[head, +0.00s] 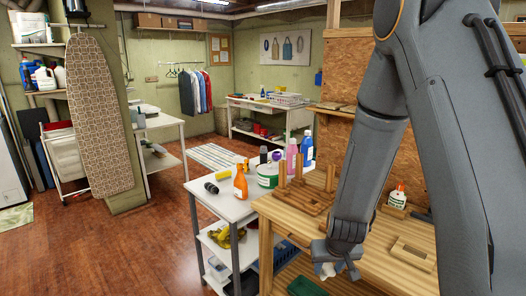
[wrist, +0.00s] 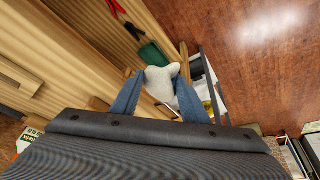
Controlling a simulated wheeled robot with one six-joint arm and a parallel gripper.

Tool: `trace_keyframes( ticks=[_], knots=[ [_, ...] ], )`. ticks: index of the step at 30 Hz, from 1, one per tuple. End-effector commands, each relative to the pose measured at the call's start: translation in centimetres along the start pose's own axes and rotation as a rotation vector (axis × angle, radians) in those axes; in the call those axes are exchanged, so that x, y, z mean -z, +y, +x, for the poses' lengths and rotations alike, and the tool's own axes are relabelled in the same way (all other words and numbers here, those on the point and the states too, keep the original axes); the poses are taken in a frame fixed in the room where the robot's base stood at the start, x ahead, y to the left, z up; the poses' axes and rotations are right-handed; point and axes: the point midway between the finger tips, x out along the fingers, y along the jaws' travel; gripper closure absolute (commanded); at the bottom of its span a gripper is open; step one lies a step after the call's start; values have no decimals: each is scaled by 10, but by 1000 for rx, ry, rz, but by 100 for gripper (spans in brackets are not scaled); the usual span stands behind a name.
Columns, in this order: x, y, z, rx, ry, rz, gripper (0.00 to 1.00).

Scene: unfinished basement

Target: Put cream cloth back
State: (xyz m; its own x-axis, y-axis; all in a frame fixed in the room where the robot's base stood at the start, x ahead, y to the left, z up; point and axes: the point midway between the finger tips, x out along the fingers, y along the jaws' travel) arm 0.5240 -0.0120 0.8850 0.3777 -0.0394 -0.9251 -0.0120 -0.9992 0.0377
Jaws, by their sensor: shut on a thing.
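My gripper (wrist: 160,92) is shut on the cream cloth (wrist: 160,78), which bunches up between the two blue fingers in the wrist view. In the head view my gripper (head: 337,268) hangs at the left edge of the wooden workbench (head: 385,258), and a small pale bit of the cloth (head: 325,270) shows below it. The cloth's lower part and what lies straight beneath it are partly hidden by the fingers.
A white cart (head: 232,207) with an orange spray bottle (head: 240,182) and other bottles stands left of the bench. A wooden peg stand (head: 300,198), glue bottle (head: 397,197) and wooden tray (head: 412,252) sit on the bench. A green bin (head: 305,287) is low down. The floor (head: 110,235) at left is open.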

Motion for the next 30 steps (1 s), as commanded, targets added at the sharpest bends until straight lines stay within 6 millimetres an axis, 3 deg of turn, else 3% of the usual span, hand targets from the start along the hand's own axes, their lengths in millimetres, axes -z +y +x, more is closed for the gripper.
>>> trace_keyframes(
  ticks=[6, 14, 24, 30],
  knots=[
    [-20, -7, 16, 26, 2, 0, 80],
    [-28, -12, 32, 42, 7, 4, 80],
    [-42, -13, 68, 41, 6, 4, 80],
    [-43, -13, 68, 41, 7, 3, 80]
  ],
)
